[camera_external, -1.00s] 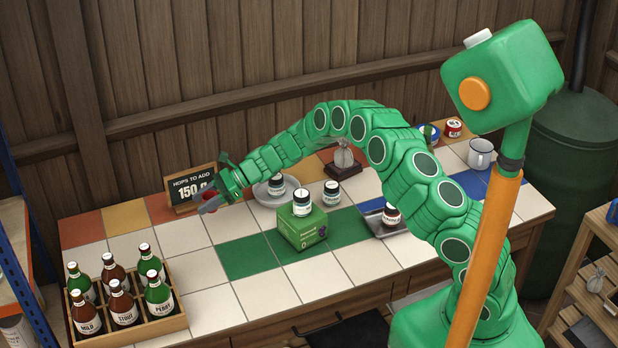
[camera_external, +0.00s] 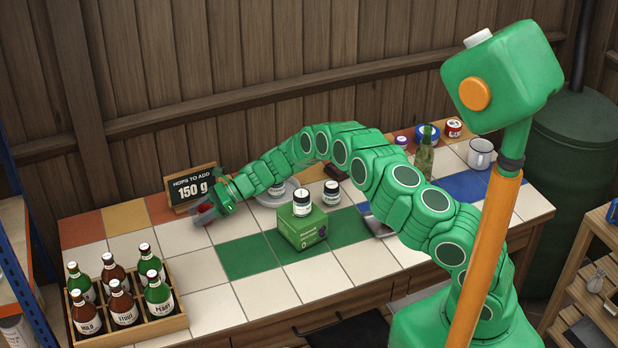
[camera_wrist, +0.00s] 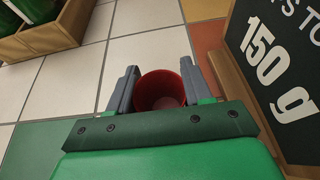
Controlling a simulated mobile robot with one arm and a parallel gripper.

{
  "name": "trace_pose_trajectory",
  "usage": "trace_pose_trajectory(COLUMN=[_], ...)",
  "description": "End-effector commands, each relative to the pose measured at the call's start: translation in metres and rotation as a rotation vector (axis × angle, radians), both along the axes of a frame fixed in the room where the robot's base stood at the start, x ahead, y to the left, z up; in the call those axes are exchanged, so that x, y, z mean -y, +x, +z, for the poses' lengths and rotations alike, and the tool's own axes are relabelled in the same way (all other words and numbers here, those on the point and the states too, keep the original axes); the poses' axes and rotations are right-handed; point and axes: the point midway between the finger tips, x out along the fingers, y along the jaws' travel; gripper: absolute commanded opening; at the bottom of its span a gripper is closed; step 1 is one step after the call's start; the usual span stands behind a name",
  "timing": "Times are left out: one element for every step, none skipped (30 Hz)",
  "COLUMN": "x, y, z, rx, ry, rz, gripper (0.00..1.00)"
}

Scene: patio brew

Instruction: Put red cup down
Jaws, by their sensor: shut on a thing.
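The red cup (camera_wrist: 160,88) is between the two grey fingers of my gripper (camera_wrist: 165,90) in the wrist view, its open mouth facing the camera and its inside empty. My gripper is shut on it. In the external view my gripper (camera_external: 205,214) is low at the table's left back, in front of the "150 g" sign. Only a bit of the red cup (camera_external: 205,207) shows there, mostly hidden by the fingers. I cannot tell whether its base touches the tiles.
The chalkboard sign (camera_external: 190,189) stands close beside my gripper. A wooden crate of bottles (camera_external: 150,328) is at the front left. A green box (camera_external: 302,232) with a jar (camera_external: 302,203) on top is to the right. White tiles (camera_external: 180,238) in front of my gripper are bare.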

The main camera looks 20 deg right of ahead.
Motion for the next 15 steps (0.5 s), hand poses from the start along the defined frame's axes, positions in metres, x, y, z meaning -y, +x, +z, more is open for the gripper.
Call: trace_pose_trajectory(x=[-0.0001,0.0001,0.0001,0.0001,0.0001,0.0002,0.0002,0.0002,0.0002,0.0003,0.0004,0.0004,0.0004,0.0005,0.0005], y=[-0.0003,-0.0003,-0.0002,-0.0001,0.0,-0.0001,0.0,0.0,0.0001,0.0001,0.0001,0.0001,0.0,0.0001,0.0001], z=[-0.0029,-0.0033,-0.0033,-0.003,-0.0029,-0.0027,-0.0026,-0.0026,-0.0027,-0.0032,-0.0041,-0.0051,-0.006,-0.0055,-0.0053], rx=[0.0,0.0,0.0,0.0,0.0,0.0,0.001,0.001,0.001,0.001,0.001,0.0,0.0,0.001,0.001], ry=[-0.001,0.0,0.0,0.0,0.0,0.0,0.0,0.0,0.0,0.0,0.0,-0.001,-0.001,-0.001,0.0], rz=[0.001,0.0,0.0,0.0,0.0,0.0,0.0,0.0,0.0,0.0,0.0,0.0,0.0,0.0,0.0], gripper=[0.21,0.21,0.21,0.21,0.21,0.21,0.21,0.21,0.21,0.21,0.21,0.21,0.21,0.54,0.6])
